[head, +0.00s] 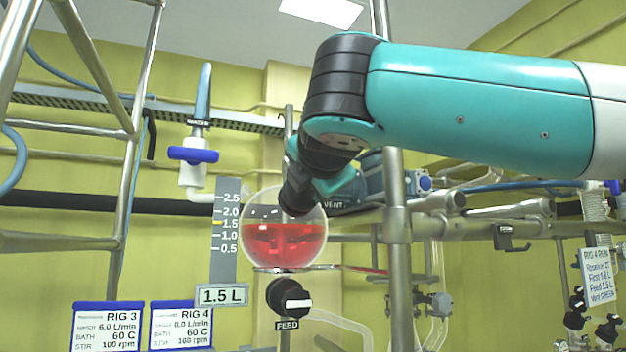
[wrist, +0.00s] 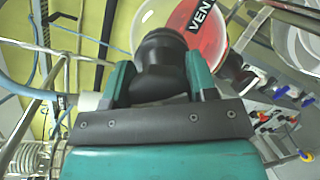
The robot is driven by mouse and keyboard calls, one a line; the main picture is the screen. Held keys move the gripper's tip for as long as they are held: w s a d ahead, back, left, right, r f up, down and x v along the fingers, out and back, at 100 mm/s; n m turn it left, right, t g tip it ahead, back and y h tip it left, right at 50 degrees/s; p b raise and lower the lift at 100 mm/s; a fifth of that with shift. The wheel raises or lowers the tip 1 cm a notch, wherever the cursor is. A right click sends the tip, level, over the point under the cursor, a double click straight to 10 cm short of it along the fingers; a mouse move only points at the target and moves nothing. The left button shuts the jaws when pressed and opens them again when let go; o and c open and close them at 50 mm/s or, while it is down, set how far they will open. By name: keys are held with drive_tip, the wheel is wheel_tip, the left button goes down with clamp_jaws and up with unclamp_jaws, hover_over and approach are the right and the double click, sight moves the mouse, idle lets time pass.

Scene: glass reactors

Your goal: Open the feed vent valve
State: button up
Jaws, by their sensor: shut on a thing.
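The feed vent valve's black knob (head: 296,196) is at the top of the round glass feed vessel (head: 285,240), which holds red liquid. My gripper (head: 316,172) reaches down from the upper right. In the wrist view, its two teal fingers are shut on the black knob (wrist: 163,60), one on each side. The knob's handle position cannot be told. A second black knob (head: 290,298), labelled FEED, is below the vessel.
A grey level scale (head: 226,240) stands left of the vessel, with a 1.5 L sign (head: 222,295) below. A blue-handled valve (head: 193,155) is farther left. A metal post (head: 398,230) stands close right. Rig cards (head: 181,325) are at lower left.

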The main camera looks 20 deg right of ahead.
drive_tip(key=shift+a+n+t+y, duration=0.1)
drive_tip(key=shift+n+t+y, duration=0.2)
drive_tip(key=shift+n, duration=0.9)
drive_tip(key=shift+n+t+y, duration=0.2)
drive_tip(key=shift+n+y, duration=0.1)
drive_tip(key=shift+n, duration=0.9)
drive_tip(key=o, duration=0.9)
